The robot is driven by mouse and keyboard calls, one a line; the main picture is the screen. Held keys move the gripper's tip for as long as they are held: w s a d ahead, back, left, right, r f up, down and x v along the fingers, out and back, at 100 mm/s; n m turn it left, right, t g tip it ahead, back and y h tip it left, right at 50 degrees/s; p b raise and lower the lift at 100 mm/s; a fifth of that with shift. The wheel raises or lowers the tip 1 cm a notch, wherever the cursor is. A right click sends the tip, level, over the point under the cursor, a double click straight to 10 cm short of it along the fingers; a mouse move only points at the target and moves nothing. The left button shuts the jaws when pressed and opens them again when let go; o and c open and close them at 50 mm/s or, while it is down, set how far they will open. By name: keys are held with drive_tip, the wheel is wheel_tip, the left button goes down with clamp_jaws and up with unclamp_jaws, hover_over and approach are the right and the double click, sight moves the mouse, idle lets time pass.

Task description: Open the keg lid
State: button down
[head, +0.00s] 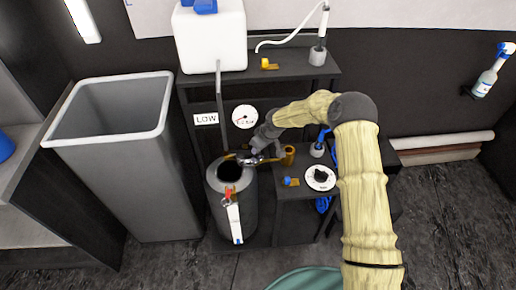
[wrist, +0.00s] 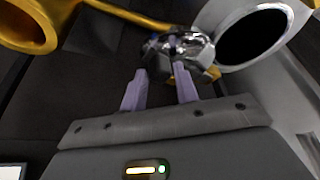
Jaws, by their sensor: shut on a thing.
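The keg (head: 240,200) is a grey metal cylinder on the floor rack, with a dark open mouth at its top. Its pale rim and dark mouth also show at the upper right of the wrist view (wrist: 285,50). The keg lid (wrist: 178,46) is a shiny silver piece beside the mouth, apart from the opening. My gripper (head: 257,149) is above the keg's right side. In the wrist view, its two lilac fingers (wrist: 160,72) reach the lid and are shut on it. The exact contact at the fingertips is partly hidden.
A tall grey bin (head: 110,170) stands left of the keg. A brass cup (head: 289,155) and a white dial (head: 320,178) are on the shelf to the right. A white tank (head: 210,40) sits above. A red-handled hose fitting (head: 229,197) hangs on the keg front.

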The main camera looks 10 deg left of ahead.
drive_tip(key=shift+s+a, duration=0.1)
idle(0.3)
drive_tip(key=c, duration=1.2)
unclamp_jaws()
drive_tip(key=shift+c, duration=0.2)
drive_tip(key=shift+s+r, duration=0.1)
drive_tip(key=shift+r, duration=0.45)
drive_tip(key=v, duration=1.6)
drive_tip(key=shift+d+p, duration=0.35)
drive_tip(key=shift+p, duration=0.1)
drive_tip(key=shift+s, duration=0.15)
